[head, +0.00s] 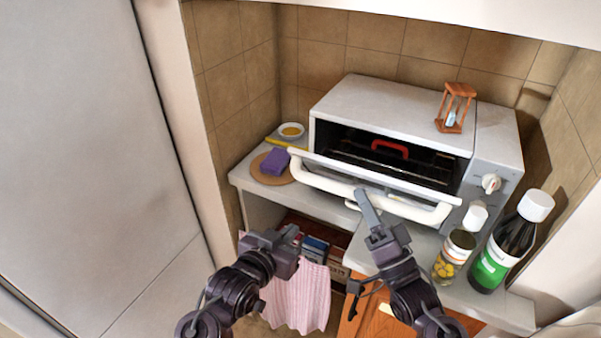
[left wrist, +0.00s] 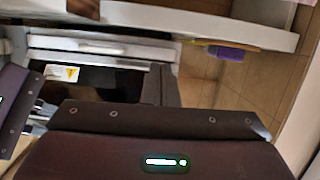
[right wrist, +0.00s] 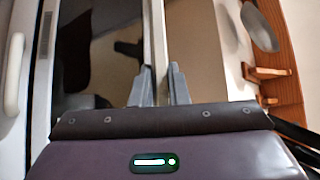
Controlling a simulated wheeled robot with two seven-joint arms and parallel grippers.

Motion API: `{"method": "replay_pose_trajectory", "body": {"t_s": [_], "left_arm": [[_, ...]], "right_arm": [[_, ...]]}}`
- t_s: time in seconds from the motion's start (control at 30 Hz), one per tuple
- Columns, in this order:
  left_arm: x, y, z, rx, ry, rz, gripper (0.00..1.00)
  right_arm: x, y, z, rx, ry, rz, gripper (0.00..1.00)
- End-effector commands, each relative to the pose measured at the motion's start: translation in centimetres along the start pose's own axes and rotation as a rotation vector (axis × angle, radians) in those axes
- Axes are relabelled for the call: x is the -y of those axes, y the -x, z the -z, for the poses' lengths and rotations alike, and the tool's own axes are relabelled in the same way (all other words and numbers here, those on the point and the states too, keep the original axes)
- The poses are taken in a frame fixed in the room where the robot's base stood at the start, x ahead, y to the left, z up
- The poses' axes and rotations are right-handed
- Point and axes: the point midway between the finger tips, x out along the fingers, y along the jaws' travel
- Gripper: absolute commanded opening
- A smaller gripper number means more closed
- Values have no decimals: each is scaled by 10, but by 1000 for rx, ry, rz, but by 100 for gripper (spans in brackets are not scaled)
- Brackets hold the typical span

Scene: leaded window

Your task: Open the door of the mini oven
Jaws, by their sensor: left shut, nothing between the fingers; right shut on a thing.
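The white mini oven (head: 400,115) stands on the counter. Its door (head: 370,178) is tilted partly open, with its top edge leaning out toward me, and the dark inside and rack show above it. A white bar handle (head: 325,184) runs along the door's front. My right gripper (head: 364,200) is at the middle of the handle in the head view. In the right wrist view its fingers (right wrist: 162,88) are shut on a thin pale bar, which seems to be the handle. My left gripper (head: 291,238) is shut and empty, lower left of the door and apart from it.
An hourglass (head: 456,107) stands on the oven. A jar (head: 456,250) and a dark bottle (head: 508,240) stand at the right. A purple sponge (head: 276,161) lies on a round board, near a small bowl (head: 291,130). A pink towel (head: 300,297) hangs below the counter.

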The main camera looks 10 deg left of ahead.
Motion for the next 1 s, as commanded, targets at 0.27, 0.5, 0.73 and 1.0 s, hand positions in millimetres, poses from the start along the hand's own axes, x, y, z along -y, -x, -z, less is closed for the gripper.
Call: {"method": "replay_pose_trajectory", "body": {"t_s": [0.27, 0.5, 0.73, 1.0], "left_arm": [[-8, 70, 128, -229, -34, -4, 0], [-11, 84, 154, -281, -43, -4, 0], [-11, 50, 164, -281, -41, -4, 0], [-12, 4, 177, -279, -42, -4, 0]], "right_arm": [[0, 0, 0, -1, 0, -1, 0], [0, 0, 0, -2, 0, 0, 0], [0, 0, 0, -2, 0, 0, 0], [0, 0, 0, -2, 0, 0, 0]]}}
